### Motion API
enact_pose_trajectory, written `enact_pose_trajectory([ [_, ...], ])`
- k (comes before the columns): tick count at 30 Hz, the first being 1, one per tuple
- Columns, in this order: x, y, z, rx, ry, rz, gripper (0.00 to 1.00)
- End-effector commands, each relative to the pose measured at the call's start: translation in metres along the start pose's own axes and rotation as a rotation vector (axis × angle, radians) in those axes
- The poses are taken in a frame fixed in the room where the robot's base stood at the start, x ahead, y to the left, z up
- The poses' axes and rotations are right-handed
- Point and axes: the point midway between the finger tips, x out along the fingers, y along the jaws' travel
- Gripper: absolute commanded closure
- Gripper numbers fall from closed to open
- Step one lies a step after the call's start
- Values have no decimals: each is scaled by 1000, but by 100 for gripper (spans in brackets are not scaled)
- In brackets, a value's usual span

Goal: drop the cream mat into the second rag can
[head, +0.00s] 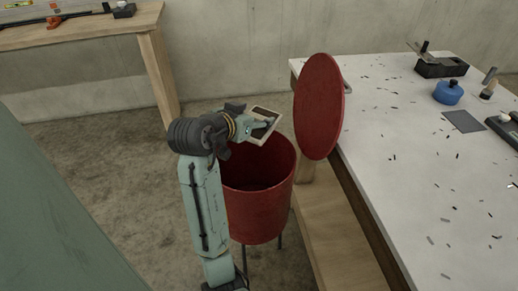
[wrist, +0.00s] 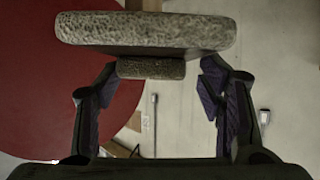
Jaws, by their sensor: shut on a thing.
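The red can (head: 258,212) stands on thin legs beside the bench, open at the top. Its round red lid (head: 318,107) is tilted up on the right side; it also fills the left of the wrist view (wrist: 50,105). My gripper (head: 254,126) is above the can's mouth, near its back rim. It is shut on the cream mat (head: 272,131), a flat piece with a pale edge and darker face, held tilted. In the wrist view, the mat (wrist: 145,30) is a speckled slab beyond the fingers, with a smaller block below it. The can's bottom is hidden.
A white-topped bench (head: 430,200) on the right holds a black tool (head: 440,66), a blue round object (head: 448,92), a grey square (head: 462,121) and scattered dark bits. A wooden table (head: 80,30) stands at the back left. The floor left of the can is clear.

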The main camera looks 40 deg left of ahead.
Motion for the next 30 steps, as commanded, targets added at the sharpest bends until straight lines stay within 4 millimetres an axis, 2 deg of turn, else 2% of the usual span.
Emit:
enact_pose_trajectory([
  [5,5,0,10,-1,0,-1,80],
  [18,25,0,53,-1,0,-1,80],
  [28,26,0,54,0,0,0,80],
  [29,26,0,54,0,0,0,36],
  [30,26,0,54,0,0,0,33],
])
